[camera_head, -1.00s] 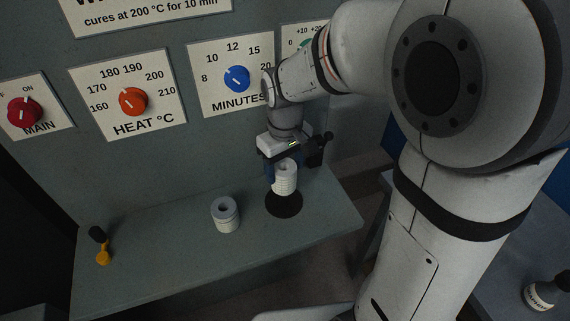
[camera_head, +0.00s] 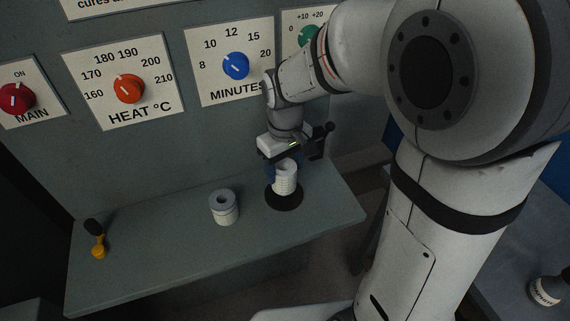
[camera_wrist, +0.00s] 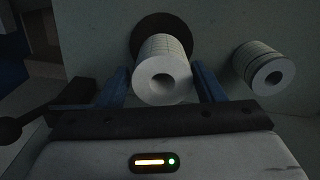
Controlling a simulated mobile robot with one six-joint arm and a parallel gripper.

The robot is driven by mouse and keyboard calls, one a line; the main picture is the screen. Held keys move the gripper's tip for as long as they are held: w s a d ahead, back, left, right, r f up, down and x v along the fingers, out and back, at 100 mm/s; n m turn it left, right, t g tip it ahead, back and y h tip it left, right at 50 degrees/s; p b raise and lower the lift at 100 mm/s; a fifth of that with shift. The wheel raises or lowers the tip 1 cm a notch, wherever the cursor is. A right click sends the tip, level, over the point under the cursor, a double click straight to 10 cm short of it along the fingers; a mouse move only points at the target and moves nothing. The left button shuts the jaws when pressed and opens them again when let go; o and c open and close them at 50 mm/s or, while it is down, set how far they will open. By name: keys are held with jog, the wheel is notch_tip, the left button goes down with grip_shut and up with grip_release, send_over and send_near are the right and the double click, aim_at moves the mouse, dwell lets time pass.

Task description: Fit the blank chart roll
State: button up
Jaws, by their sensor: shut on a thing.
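My gripper (camera_head: 281,172) has blue fingers and is shut on a white roll (camera_head: 286,180) with several thin rings around its side. In the wrist view the held roll (camera_wrist: 162,75) shows its hollow end between the fingers. It is upright over a dark round disc (camera_head: 284,203) on the shelf, its lower end in front of the disc; I cannot tell if they touch. A second hollow roll (camera_head: 224,208) stands upright on the shelf to the left, also in the wrist view (camera_wrist: 264,70). I cannot tell for sure which roll is blank.
The grey shelf (camera_head: 160,250) has free room around the second roll. A yellow and black tool (camera_head: 97,240) is at its left end. The panel behind carries the red (camera_head: 17,97), orange (camera_head: 129,89) and blue (camera_head: 236,66) knobs. A labelled bottle (camera_head: 546,290) is at lower right.

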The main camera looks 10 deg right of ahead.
jog(key=shift+f+b, duration=1.05)
jog(key=shift+f, duration=0.4)
jog(key=shift+f, duration=0.1)
jog(key=o, duration=1.1)
jog(key=shift+c, duration=0.2)
notch_tip(320, 180, up, 8)
jog(key=shift+f, duration=0.1)
jog(key=s+d+m+t, duration=0.3)
jog(key=s+d+m, duration=0.3)
jog(key=s+d, duration=0.4)
jog(key=shift+s+f, duration=0.25)
jog(key=shift+s, duration=1)
